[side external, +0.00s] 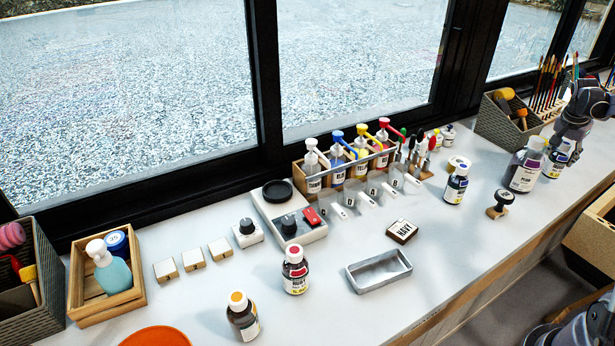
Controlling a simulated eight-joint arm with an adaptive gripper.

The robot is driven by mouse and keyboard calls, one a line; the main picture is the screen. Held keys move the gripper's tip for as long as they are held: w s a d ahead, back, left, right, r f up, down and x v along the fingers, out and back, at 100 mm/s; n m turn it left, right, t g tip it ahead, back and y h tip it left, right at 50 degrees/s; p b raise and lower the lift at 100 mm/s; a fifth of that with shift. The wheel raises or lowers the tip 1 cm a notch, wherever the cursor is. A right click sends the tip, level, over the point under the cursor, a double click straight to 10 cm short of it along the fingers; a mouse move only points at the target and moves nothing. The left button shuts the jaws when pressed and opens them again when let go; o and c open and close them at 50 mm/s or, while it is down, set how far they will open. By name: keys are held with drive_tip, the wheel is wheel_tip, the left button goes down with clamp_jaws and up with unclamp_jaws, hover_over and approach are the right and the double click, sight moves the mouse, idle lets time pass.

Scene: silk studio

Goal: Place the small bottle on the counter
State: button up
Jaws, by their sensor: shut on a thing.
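My gripper (568,134) is at the far right of the side external view, reaching down from above. It is shut on a small dark bottle (557,161) with a white and blue label. The gripper hides the top of this bottle. The bottle is upright, just behind and to the right of a larger bottle labelled PLUM (524,172). I cannot tell whether its base touches the white counter (290,325).
A basket (505,125) and brushes (548,80) are behind. A metal tray (378,271) is mid-counter; the counter right of it is clear. A wooden rack (345,170) holds pump bottles.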

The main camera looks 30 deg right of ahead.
drive_tip(key=shift+f, duration=1.15)
drive_tip(key=shift+f, duration=0.1)
drive_tip(key=o, duration=1.4)
drive_tip(key=shift+c, duration=0.2)
